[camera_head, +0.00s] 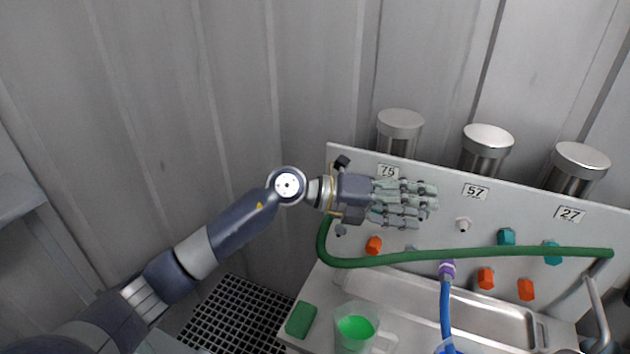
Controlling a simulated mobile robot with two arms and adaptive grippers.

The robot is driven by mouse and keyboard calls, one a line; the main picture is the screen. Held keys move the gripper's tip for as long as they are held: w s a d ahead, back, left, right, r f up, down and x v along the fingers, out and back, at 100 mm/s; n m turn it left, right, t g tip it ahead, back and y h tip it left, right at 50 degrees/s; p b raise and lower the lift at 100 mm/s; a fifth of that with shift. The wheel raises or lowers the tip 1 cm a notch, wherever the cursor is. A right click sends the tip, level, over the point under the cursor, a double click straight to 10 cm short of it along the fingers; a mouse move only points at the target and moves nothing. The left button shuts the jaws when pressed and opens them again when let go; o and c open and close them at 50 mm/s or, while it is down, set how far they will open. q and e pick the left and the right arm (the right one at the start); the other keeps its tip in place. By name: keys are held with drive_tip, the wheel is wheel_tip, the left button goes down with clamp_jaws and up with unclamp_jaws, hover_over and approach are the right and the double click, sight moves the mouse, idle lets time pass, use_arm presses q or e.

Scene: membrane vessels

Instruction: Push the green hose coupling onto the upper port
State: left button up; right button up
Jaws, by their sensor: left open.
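The green hose (450,255) runs from a pipe at the right across the front of the panel (350,155), then bends up at the left behind my left gripper's wrist. Its left end and the green coupling are hidden there. My left gripper (428,203) is open, with its fingers pointing right, in front of the panel below the label 75. It hides part of that section. Whether it touches the hose cannot be told. A pale, bare port (463,225) shows below the label 57. My right gripper is not in view.
Three metal vessels (400,125) stand behind the panel. Teal caps (507,237) and orange caps (486,278) sit on it. A blue hose (446,312) with a purple coupling (447,268) hangs at the middle. Below are a metal tray (400,295), green-filled jug (355,330) and green sponge (301,319).

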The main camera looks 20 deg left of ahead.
use_arm(q)
drive_tip(key=w+a+f+g+y, duration=0.1)
drive_tip(key=w+a+f+y, duration=0.1)
drive_tip(key=a+y, duration=0.65)
drive_tip(key=w+a+f+y, duration=0.1)
drive_tip(key=w+a+y, duration=0.15)
drive_tip(key=a, duration=1.05)
drive_tip(key=p+x, duration=0.3)
drive_tip(key=x, duration=0.7)
drive_tip(key=shift+f+y, duration=0.4)
drive_tip(key=shift+f, duration=0.05)
clamp_jaws()
drive_tip(key=shift+s+a+r+p, duration=0.1)
drive_tip(key=shift+s+p, duration=0.35)
drive_tip(key=shift+s, duration=0.9)
drive_tip(key=shift+s+a+p, duration=0.1)
drive_tip(key=shift+s+p, duration=0.3)
drive_tip(key=shift+s, duration=0.95)
drive_tip(key=shift+d, duration=0.15)
